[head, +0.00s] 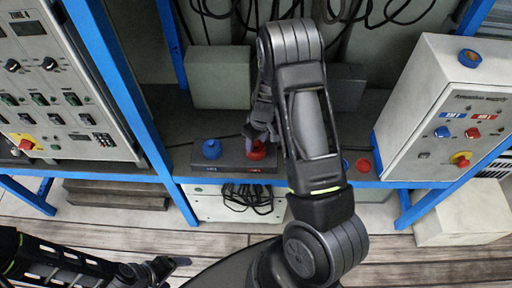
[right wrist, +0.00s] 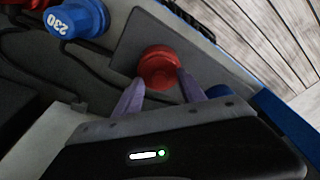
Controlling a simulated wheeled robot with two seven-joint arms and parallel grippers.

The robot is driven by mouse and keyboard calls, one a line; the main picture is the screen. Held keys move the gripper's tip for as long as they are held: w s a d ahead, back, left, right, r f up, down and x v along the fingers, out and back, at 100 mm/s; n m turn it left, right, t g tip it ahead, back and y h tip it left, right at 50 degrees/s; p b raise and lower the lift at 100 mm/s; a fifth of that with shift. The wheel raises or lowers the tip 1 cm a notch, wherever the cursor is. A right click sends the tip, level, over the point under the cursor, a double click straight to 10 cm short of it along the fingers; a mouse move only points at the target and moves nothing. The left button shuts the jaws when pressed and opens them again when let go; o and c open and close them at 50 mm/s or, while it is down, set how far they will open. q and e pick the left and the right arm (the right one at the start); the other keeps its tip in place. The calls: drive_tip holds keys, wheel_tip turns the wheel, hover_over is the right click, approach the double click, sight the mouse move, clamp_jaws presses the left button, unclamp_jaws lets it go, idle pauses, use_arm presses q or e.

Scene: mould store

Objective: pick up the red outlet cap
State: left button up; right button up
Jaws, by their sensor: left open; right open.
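The red outlet cap (head: 257,150) sits on a dark grey block on the shelf, just right of a blue cap (head: 211,149). In the right wrist view the red cap (right wrist: 158,66) is round and stands on a grey plate. My right gripper (head: 262,128) is open at the red cap. In the right wrist view the fingertips (right wrist: 158,88) are spread at the cap's near edge, one to each side; I cannot tell whether they touch it. Part of the cap is hidden by the gripper in the head view. My left gripper (head: 172,265) is open and empty, low at the left.
A blue plug marked 230 (right wrist: 75,18) stands close to the red cap. A second red piece (head: 363,165) and a small blue one lie right of my arm. Control cabinets (head: 440,110) and blue frame posts (head: 120,80) flank the shelf. Black cable (head: 247,198) hangs below.

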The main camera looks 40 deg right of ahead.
idle(0.5)
clamp_jaws()
idle(0.4)
